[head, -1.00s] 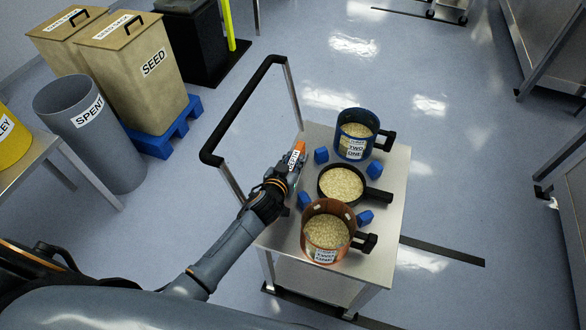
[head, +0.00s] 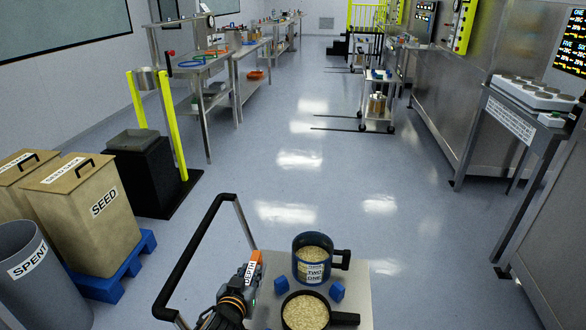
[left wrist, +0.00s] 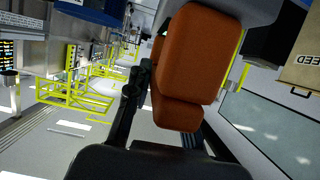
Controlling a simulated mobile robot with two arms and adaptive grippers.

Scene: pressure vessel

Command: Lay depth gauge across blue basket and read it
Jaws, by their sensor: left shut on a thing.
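The blue basket (head: 312,271), full of pale grain and with a black handle on its right, stands on the steel cart top. A label on its front reads "TWO ONE". My left gripper (head: 252,266) is left of it, shut on the depth gauge (head: 249,274), of which only a white lettered label shows clearly. The gauge is beside the basket, apart from it. In the left wrist view the orange finger pads (left wrist: 192,65) fill the middle; the gauge cannot be made out there. No reading shows. My right gripper is not in view.
A black pan of grain (head: 305,312) sits in front of the basket, with blue blocks (head: 336,291) around it. The cart's black handle (head: 190,255) rises at left. Seed bins (head: 88,212) and a spent bin (head: 38,280) stand left. Floor beyond the cart is clear.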

